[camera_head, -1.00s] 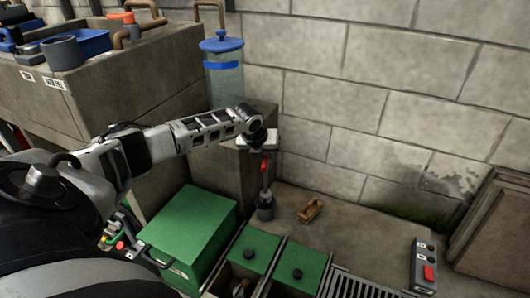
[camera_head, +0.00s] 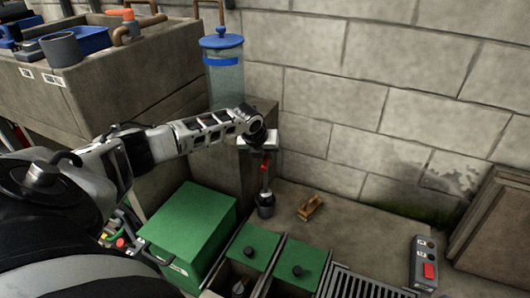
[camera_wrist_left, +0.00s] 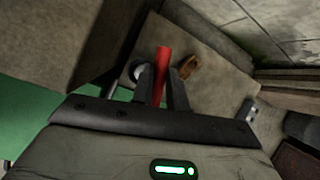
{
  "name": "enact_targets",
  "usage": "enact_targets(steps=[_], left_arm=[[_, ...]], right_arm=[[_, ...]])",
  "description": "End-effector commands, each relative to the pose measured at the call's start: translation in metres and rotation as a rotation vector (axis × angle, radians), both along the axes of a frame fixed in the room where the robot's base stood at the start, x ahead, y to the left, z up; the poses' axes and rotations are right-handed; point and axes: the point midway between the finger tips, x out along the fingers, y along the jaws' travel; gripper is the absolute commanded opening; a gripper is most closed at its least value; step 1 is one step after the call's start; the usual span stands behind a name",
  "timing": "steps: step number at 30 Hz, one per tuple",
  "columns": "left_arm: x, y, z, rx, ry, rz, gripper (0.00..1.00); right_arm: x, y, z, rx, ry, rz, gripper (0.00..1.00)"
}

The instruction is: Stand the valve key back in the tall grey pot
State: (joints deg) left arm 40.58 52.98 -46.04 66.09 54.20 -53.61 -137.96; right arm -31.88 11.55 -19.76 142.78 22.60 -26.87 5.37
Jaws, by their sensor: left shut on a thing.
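My left gripper (camera_head: 264,150) is shut on the valve key (camera_head: 265,171), which has a red upper part and a greyish shaft hanging about upright below the fingers. In the left wrist view the red bar of the key (camera_wrist_left: 160,68) stands between the two dark fingers. My right gripper is out of view.
A green box (camera_head: 188,225) and green-lidded bins (camera_head: 299,264) stand in front. A concrete block (camera_head: 263,115) and a blue-lidded clear canister (camera_head: 223,75) are behind. A switch box (camera_head: 424,263) is at right.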

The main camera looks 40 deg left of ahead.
Motion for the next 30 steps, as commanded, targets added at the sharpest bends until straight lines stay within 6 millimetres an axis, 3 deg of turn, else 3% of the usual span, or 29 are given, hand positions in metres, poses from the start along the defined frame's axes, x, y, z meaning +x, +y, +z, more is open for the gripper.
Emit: enact_targets(steps=[21, 30], left_arm=[[0.0, 0.0, -0.022, 0.0, 0.0, 0.0, 0.0], [0.0, 0.0, -0.023, 0.001, -0.001, 0.0, 0.0]], right_arm=[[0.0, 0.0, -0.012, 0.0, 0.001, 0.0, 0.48], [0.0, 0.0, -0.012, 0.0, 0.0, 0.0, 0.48]])
